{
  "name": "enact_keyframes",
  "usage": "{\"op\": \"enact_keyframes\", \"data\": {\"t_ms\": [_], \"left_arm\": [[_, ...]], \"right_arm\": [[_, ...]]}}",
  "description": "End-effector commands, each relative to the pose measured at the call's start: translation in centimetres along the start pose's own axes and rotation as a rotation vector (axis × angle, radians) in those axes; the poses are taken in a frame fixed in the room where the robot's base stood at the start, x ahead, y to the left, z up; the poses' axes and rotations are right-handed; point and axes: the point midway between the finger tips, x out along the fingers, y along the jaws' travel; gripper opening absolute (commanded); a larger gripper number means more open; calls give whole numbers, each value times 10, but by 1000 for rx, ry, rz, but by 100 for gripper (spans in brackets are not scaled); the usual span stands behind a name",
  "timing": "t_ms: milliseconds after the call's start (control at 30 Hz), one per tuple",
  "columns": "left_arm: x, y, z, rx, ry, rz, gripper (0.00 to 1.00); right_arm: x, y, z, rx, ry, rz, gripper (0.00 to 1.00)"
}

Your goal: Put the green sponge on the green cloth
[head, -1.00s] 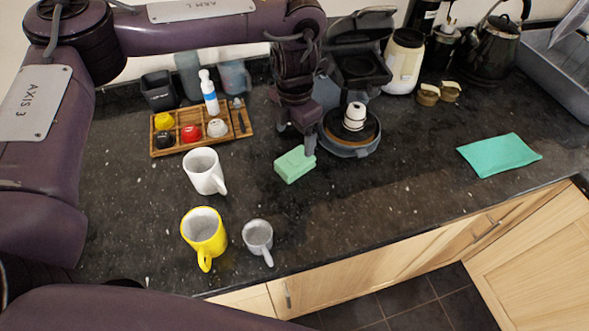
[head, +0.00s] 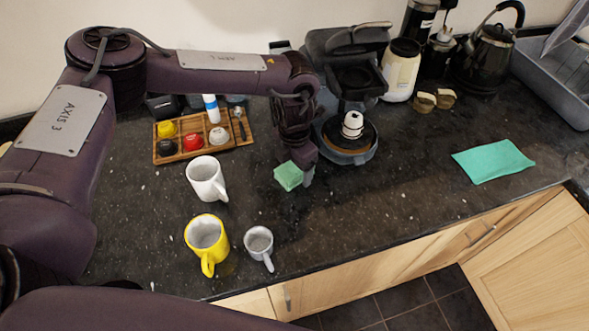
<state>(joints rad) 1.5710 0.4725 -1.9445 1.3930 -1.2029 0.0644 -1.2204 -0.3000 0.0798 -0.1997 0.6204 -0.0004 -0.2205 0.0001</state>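The green sponge (head: 287,177) lies on the dark granite counter in the middle of the head view. My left gripper (head: 303,175) is down at the sponge's right side, and its hand hides part of the sponge. One fingertip shows just right of the sponge; the other is hidden, so I cannot tell whether the fingers are open or closed on it. The green cloth (head: 492,161) lies flat on the counter at the right, with nothing on it. My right gripper is not in view.
A white mug (head: 206,180), a yellow mug (head: 206,241) and a grey mug (head: 259,244) stand left of and in front of the sponge. A coffee machine (head: 349,150) stands behind it, right of my gripper. The counter between sponge and cloth is clear.

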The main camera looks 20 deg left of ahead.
Motion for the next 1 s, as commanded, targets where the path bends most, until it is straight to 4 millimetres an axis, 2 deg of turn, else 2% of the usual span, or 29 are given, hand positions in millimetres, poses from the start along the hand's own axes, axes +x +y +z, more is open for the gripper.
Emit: {"op": "enact_keyframes", "data": {"t_ms": [33,333,600,767,867,1000], "left_arm": [[0,0,0,0,0,0,70],[0,0,0,0,0,0,31],[-2,0,0,0,0,0,30],[-10,0,0,0,-1,-1,30],[-23,0,1,1,-3,0,30],[-49,1,1,1,-5,0,30]], "right_arm": [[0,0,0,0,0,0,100],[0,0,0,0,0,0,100],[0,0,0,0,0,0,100],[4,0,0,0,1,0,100],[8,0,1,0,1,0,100],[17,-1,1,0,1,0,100]]}}
